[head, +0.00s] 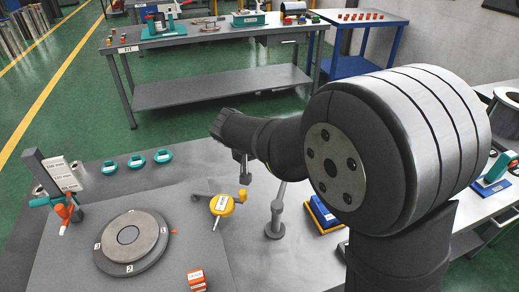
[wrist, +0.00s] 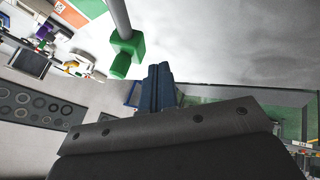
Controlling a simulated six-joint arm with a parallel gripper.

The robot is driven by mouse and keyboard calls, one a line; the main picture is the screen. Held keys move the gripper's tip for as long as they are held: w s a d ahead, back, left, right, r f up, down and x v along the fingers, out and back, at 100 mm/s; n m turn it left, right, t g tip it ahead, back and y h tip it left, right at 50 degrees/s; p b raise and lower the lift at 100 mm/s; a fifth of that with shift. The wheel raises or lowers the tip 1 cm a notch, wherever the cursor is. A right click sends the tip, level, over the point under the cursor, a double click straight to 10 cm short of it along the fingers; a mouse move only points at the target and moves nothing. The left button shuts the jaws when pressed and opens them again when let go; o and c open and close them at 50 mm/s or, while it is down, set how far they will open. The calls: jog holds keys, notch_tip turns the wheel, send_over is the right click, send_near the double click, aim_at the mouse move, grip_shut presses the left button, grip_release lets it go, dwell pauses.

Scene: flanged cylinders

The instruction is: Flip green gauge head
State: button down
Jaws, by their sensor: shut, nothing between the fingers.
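My gripper (wrist: 159,72) shows in the wrist view as two blue fingers side by side, shut and empty. A green block (wrist: 125,55) on the end of a grey rod (wrist: 118,15) is just left of and above the fingertips, apart from them. I cannot tell for certain that it is the green gauge head. In the head view, a yellow dial gauge (head: 221,204) is on the table below my arm. A grey upright (head: 42,172) at the left carries a teal part (head: 40,202) and an orange part (head: 63,211). My fingers are not clear in that view.
A round grey plate with numbered labels (head: 106,262) lies on the near table. A grey post (head: 275,218), a blue and yellow block (head: 323,215) and an orange block (head: 197,280) stand nearby.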

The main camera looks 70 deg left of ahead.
jog(key=w, duration=0.3)
jog(key=shift+w+d+r, duration=0.2)
jog(key=shift+w+d, duration=0.15)
jog(key=shift+w, duration=0.05)
jog(key=shift+w+d+m+h, duration=0.35)
jog(key=shift+w+m+h, duration=0.05)
jog(key=shift+w+m, duration=0.35)
jog(key=w+d+m+h, duration=0.6)
jog(key=d+m, duration=0.3)
jog(key=m, duration=0.1)
jog(key=shift+w+d, duration=0.35)
jog(key=shift+w, duration=0.05)
jog(key=shift+d+f, duration=0.1)
jog(key=shift+d, duration=0.05)
